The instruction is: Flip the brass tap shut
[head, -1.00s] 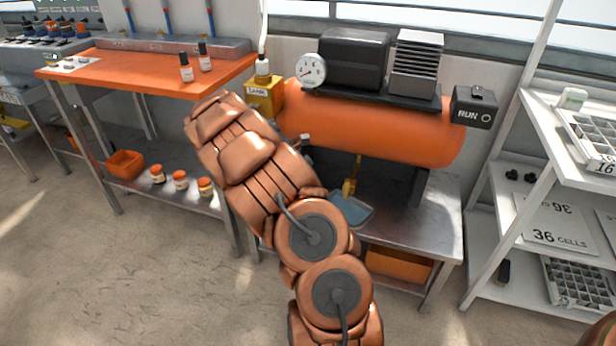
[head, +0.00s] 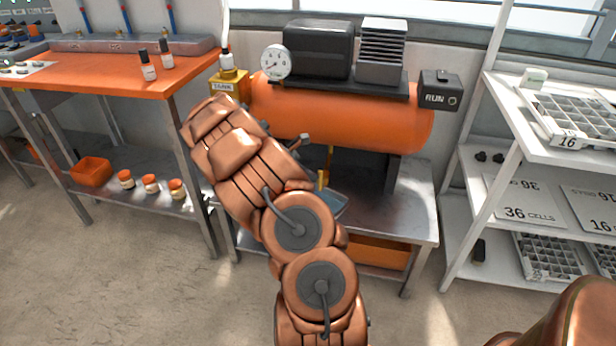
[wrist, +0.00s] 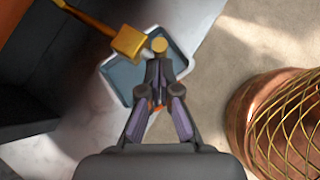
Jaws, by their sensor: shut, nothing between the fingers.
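The brass tap (wrist: 128,42) shows in the wrist view on a brass pipe coming from the upper left, with a small round brass end (wrist: 159,45) to its right. In the head view a bit of brass (head: 322,180) shows below the orange tank (head: 345,118), partly covered by my arm. My gripper (wrist: 158,70) is shut and empty. Its fingertips appear right beside the round brass end; I cannot tell whether they touch. My arm hides the gripper in the head view. A blue-grey tray (wrist: 120,78) lies below the tap.
A steel bench (head: 418,222) bears the tank, with an orange bin (head: 375,250) beneath. A yellow TANK block (head: 228,80) stands at the tank's left end. An orange-topped table (head: 110,78) is left, a white shelf (head: 510,150) right. The floor in front is clear.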

